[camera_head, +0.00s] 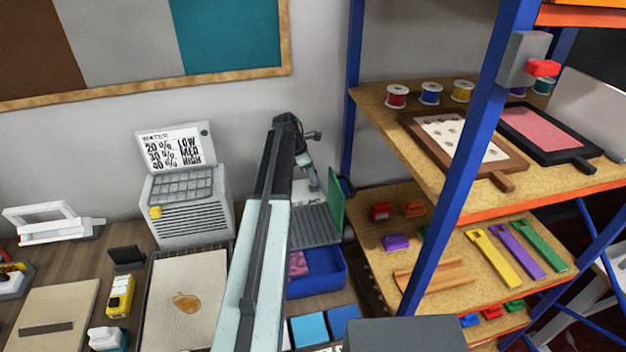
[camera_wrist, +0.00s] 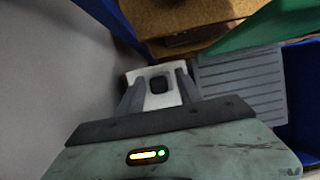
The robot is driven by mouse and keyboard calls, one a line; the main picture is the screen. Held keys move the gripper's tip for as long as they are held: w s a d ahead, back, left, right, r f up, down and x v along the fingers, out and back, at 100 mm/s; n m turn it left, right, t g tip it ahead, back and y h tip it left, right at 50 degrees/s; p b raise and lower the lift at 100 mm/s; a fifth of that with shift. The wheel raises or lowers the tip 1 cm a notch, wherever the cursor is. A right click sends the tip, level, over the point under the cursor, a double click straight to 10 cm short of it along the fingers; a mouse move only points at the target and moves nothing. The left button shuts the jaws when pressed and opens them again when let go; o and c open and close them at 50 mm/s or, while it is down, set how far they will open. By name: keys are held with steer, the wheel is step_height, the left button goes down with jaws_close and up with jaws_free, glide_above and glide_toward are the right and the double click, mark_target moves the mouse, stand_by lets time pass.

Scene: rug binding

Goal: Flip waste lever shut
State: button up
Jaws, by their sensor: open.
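No part is clearly marked as the waste lever. A white block with a dark square opening (camera_wrist: 160,74) lies just beyond my gripper (camera_wrist: 160,90) in the wrist view, seen between its two grey fingers. The fingers are apart, and I cannot tell whether they touch the block. In the head view my gripper (camera_head: 313,184) points down behind my arm, above a grey slatted panel (camera_head: 316,228). The slatted panel also shows at the right of the wrist view (camera_wrist: 240,82). A green panel (camera_head: 337,200) stands upright at its right. A blue bin (camera_head: 330,278) sits in front, with pink material inside.
A shelf with blue posts (camera_head: 480,120) stands close on the right, its boards holding spools and frames. A grey box with a red lever (camera_head: 541,68) is on its front post. A printer-like machine (camera_head: 188,210) stands left of my arm. The wall is close behind.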

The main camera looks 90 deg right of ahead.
steer(key=shift+r, duration=0.1)
jaws_close()
steer(key=shift+s, duration=0.1)
stand_by(1.1)
